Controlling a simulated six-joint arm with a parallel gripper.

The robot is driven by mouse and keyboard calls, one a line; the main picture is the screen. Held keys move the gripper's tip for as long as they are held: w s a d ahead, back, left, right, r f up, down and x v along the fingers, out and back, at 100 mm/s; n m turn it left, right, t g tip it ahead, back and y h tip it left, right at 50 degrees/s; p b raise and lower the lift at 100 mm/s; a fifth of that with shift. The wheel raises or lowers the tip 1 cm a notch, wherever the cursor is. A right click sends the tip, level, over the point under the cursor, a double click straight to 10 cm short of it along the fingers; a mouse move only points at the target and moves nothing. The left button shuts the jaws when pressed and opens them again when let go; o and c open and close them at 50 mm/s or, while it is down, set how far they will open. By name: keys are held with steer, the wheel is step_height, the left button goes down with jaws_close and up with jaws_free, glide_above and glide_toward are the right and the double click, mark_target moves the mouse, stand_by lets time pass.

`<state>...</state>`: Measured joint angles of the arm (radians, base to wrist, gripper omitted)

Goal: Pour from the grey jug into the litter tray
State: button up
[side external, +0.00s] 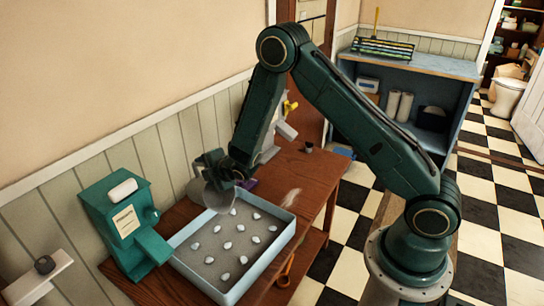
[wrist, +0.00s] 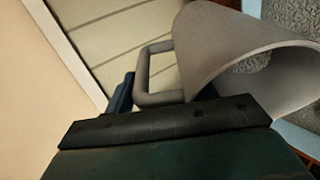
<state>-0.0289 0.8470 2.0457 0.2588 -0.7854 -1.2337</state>
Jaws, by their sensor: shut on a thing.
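The grey jug (side external: 214,193) hangs in my gripper (side external: 213,166) above the back part of the litter tray in the side view. In the wrist view the jug (wrist: 235,48) is tilted, its wide mouth toward the right, with some grey grainy stuff showing inside the mouth. My gripper is shut on the jug's handle (wrist: 146,70); the exact contact of the fingers is mostly hidden. The litter tray (side external: 281,236) is light blue, with grey litter and several white lumps spread over it. The tray's grey litter also shows at the wrist view's right side (wrist: 292,14).
A green dispenser (side external: 120,225) stands against the wall left of the tray. A small dark cup (side external: 308,147) and a pale patch (side external: 292,197) are on the wooden table (side external: 312,180). The table is clear to the tray's right.

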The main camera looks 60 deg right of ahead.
steer(key=shift+w+d+r+g, duration=0.2)
steer(key=shift+w+r+g, duration=0.3)
steer(key=shift+r+g, duration=0.3)
steer(key=shift+w+d+r+g+y, duration=0.1)
steer(key=shift+w+r+g+y, duration=0.1)
steer(key=shift+r+g, duration=0.2)
steer(key=shift+w+r+g+y, duration=0.1)
steer(key=shift+r+g+y, duration=0.1)
steer(key=shift+r+g, duration=0.15)
steer(key=shift+f+g, duration=0.1)
steer(key=shift+g, duration=0.15)
